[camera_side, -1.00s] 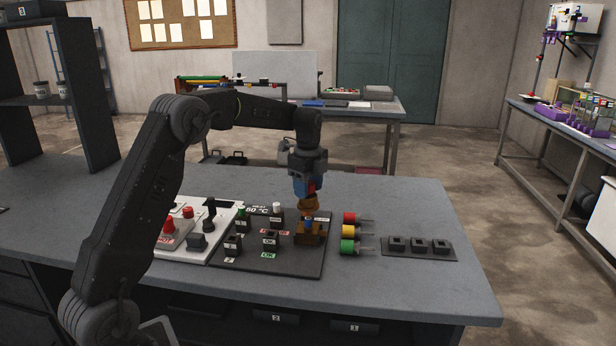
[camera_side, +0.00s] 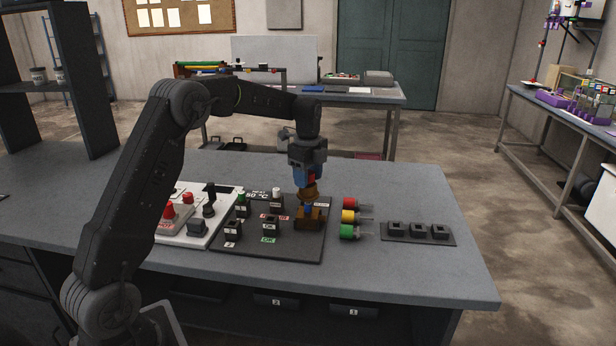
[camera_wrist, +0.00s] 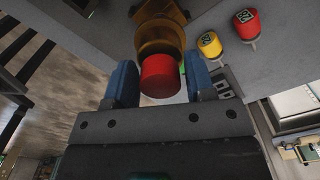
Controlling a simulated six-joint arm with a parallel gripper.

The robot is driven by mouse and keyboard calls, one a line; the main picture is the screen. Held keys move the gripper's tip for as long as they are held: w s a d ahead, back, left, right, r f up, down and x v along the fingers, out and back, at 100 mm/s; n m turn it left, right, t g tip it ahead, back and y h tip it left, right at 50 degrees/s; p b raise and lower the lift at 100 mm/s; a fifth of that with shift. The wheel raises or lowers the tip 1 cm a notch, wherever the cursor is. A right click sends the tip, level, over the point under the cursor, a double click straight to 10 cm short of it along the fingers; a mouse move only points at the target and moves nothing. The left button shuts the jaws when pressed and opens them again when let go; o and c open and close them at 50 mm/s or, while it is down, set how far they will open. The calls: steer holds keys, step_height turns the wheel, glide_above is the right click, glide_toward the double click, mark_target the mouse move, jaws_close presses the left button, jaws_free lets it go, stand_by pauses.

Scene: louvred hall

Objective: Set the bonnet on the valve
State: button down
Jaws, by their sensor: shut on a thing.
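The bonnet (camera_side: 308,193) is a brass-coloured piece with a red top, held upright below my gripper (camera_side: 308,177). In the wrist view, the blue fingers of my gripper (camera_wrist: 159,66) stand on both sides of the red top of the bonnet (camera_wrist: 160,76), with brass showing beyond it. The valve (camera_side: 310,220) is a brass-coloured body on the right part of the dark board. The bonnet is just above it, roughly in line; a bit of blue shows between them. Whether they touch is too small to tell. In the wrist view, the bonnet covers much of what lies below.
Red (camera_side: 349,203), yellow (camera_side: 349,216) and green (camera_side: 348,231) plugs lie right of the dark board (camera_side: 290,246). A rack with black sockets (camera_side: 418,241) is farther right. Small switches stand left of the valve, and a white panel (camera_side: 190,235) beyond them. The front-right bench is clear.

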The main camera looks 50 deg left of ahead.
mark_target(308, 204)
stand_by(0.3)
steer(key=shift+f, duration=2.45)
steer(key=shift+c, duration=2)
jaws_free()
steer(key=shift+r, duration=2.5)
step_height(308, 204, up, 14)
